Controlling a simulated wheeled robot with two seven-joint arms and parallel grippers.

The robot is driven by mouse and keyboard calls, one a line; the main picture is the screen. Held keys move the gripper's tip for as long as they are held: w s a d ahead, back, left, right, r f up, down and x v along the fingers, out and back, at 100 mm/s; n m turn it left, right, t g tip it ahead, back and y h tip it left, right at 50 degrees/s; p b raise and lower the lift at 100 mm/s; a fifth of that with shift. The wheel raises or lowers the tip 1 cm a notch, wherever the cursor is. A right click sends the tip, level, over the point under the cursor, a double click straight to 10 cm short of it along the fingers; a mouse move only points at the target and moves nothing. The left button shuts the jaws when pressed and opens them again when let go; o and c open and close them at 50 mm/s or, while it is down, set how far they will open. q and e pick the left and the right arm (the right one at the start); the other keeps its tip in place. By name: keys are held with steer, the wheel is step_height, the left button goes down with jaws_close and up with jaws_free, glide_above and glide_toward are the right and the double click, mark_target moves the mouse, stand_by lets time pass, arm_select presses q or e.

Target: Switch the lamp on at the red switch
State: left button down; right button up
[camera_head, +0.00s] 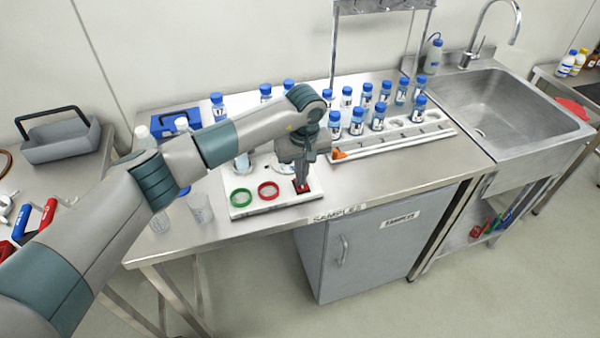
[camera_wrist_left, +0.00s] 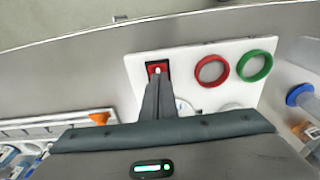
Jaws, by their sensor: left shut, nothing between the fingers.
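The red switch (camera_head: 303,187) sits in a black frame at the front right of a white board (camera_head: 240,212) on the steel table. My left gripper (camera_head: 301,184) points down at it, with its shut, empty fingertips at or just above the switch. In the left wrist view the fingers (camera_wrist_left: 157,82) end right at the red switch (camera_wrist_left: 158,68). The fingertips hide part of the switch, and I cannot tell if they touch it. No lit lamp can be made out. My right gripper is not in view.
A green ring (camera_head: 241,197) and a red ring (camera_head: 268,190) lie on the board, left of the switch. A rack (camera_head: 400,143) with several blue-capped bottles stands behind right. Clear cups (camera_head: 201,208) stand left of the board. A sink (camera_head: 500,100) is at the right.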

mark_target(304, 189)
arm_select(q)
steer(key=shift+r, duration=0.2)
steer(key=shift+r, duration=0.65)
steer(key=shift+s+d+r, duration=0.1)
steer(key=shift+s+r, duration=0.05)
steer(key=shift+r, duration=0.5)
steer(key=shift+s+r, duration=0.1)
steer(key=shift+r, duration=0.5)
step_height(304, 189, up, 10)
steer(key=s+b, duration=0.1)
steer(key=b, duration=0.3)
steer(key=shift+s+d+f, duration=0.15)
steer(key=shift+s+d, duration=0.1)
steer(key=shift+s, duration=0.05)
